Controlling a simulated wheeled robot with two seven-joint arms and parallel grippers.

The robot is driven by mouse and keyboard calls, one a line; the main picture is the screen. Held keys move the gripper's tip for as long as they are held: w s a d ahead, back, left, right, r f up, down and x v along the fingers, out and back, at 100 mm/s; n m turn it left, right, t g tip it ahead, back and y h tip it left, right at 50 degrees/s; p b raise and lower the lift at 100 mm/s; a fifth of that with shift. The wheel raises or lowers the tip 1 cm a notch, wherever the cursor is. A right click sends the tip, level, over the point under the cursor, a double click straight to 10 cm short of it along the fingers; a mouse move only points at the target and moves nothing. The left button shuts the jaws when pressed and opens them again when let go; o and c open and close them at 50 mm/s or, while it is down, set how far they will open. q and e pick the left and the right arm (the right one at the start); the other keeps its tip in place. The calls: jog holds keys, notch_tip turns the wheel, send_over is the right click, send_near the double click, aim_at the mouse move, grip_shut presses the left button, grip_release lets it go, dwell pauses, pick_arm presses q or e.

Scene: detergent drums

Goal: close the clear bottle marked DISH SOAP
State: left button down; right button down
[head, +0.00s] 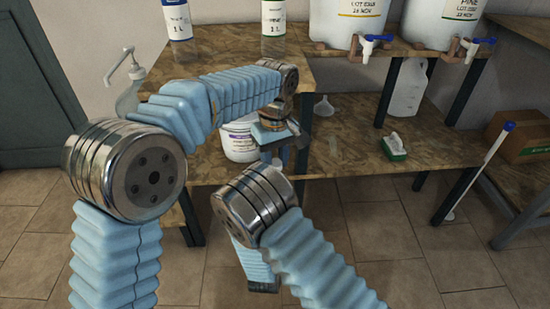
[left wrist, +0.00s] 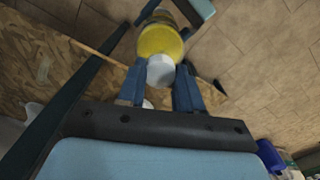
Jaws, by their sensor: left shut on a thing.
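My left gripper (left wrist: 158,85) is shut on a round white cap in the left wrist view (left wrist: 160,70). Just beyond the cap is a round yellow body (left wrist: 160,40), which looks like a bottle seen from its top end. No label shows on it, and I cannot tell whether the cap is seated on it. Blue pieces flank the yellow body and may be my right gripper's fingers. In the head view my left gripper (head: 284,145) is in front of the bench, and the bottle is hidden behind my arms. My right arm reaches in from the lower right; its fingertips are hidden there.
A white labelled drum (head: 240,142) stands on the lower shelf behind my left arm. A pump bottle (head: 128,85) stands at the left. A green-and-white brush (head: 394,147) and a jug (head: 408,88) are on the lower shelf. Tapped drums (head: 347,22) stand above.

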pick_arm(q)
jog(key=m, duration=0.5)
jog(key=shift+m, duration=0.3)
jog(key=m, duration=0.9)
jog(key=c, duration=0.8)
grip_release()
jog(key=shift+o, duration=0.2)
jog(key=shift+r, duration=0.1)
jog(key=shift+r, duration=2.15)
jog(key=shift+r, duration=0.1)
jog(key=shift+c, duration=0.2)
